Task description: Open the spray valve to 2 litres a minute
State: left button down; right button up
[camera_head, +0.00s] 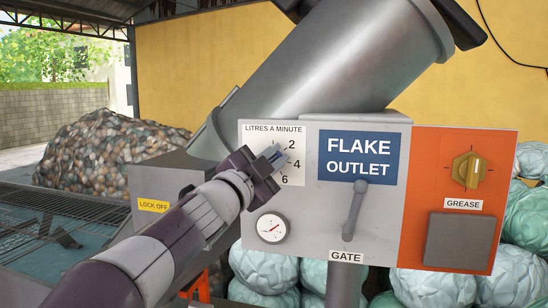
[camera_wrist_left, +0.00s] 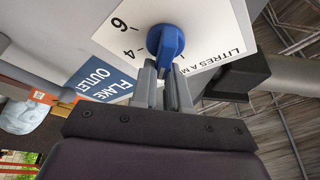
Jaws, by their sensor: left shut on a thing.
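The spray valve is a blue knob (camera_wrist_left: 168,42) on a white dial plate (camera_head: 262,134) headed LITRES A MINUTE, with marks 2, 4 and 6. In the head view only a little of the blue knob (camera_head: 277,153) shows past my left gripper (camera_head: 272,160), on the side of the marks 2 and 4. In the left wrist view the two grey fingers of my left gripper (camera_wrist_left: 166,88) are closed on the narrow end of the knob. They hide part of the scale, so the exact setting cannot be read. My right gripper is out of view.
On the same panel are a FLAKE OUTLET sign (camera_head: 360,145), a grey GATE lever (camera_head: 355,210), a yellow GREASE knob (camera_head: 467,169) on orange, and a small round gauge (camera_head: 271,228). A big grey tube (camera_head: 335,65) rises behind. Pale bales (camera_head: 440,287) lie below.

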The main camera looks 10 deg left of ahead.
pick_arm(q)
jog(key=shift+w+f, duration=0.2)
jog(key=shift+f, duration=0.3)
jog(key=c, duration=1.1)
grip_release()
jog(key=shift+s, duration=0.1)
jog(key=shift+a+r, duration=0.2)
jog(key=shift+r, duration=0.05)
jog(key=shift+w, duration=0.3)
jog(key=b+v, duration=0.5)
jog(key=v, duration=0.7)
jog(key=shift+s, duration=0.4)
